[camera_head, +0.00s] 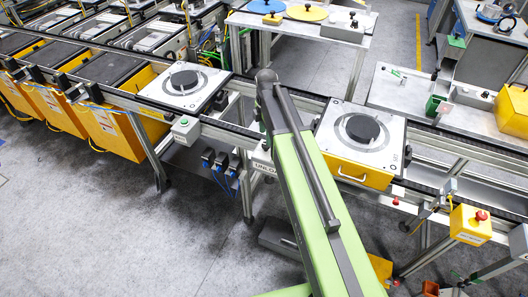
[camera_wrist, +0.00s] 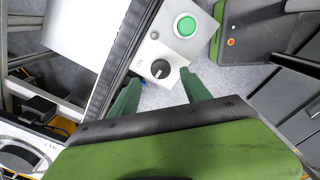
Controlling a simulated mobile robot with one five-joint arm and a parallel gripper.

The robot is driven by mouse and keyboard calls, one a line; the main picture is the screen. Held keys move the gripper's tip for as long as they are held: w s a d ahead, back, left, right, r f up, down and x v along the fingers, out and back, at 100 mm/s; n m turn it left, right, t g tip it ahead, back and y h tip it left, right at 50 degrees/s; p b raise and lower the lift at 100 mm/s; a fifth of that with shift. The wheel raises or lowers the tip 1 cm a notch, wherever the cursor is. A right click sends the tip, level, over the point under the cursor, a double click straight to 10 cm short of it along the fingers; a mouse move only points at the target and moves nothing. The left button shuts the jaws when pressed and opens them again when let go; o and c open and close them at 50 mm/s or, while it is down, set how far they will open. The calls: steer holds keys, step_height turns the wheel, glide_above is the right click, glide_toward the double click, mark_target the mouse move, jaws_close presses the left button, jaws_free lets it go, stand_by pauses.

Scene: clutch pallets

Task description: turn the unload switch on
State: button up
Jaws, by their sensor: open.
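The unload switch is a round black knob (camera_wrist: 160,68) with a white pointer mark, on a light grey plate in the wrist view. A green push button (camera_wrist: 186,26) sits above it on the same plate. I cannot tell from the mark whether the switch is on or off. My gripper (camera_wrist: 159,77) is open, its two green fingers to either side of the knob's near side, apart from it as far as I can see. In the head view my arm hides the switch; a partly covered label reading "UNL" (camera_head: 262,164) shows on the conveyor front.
The conveyor carries two pallets with black discs, left (camera_head: 205,88) and right (camera_head: 385,140). A control box with a green button (camera_head: 184,128) is on the rail to the left. A yellow emergency-stop box (camera_head: 470,226) is at the right.

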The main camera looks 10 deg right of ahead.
mark_target(266, 147)
step_height(266, 147, down, 5)
steer(key=b, duration=0.3)
steer(key=shift+f+b, duration=0.1)
steer(key=shift+b, duration=0.25)
steer(key=shift+c, duration=0.5)
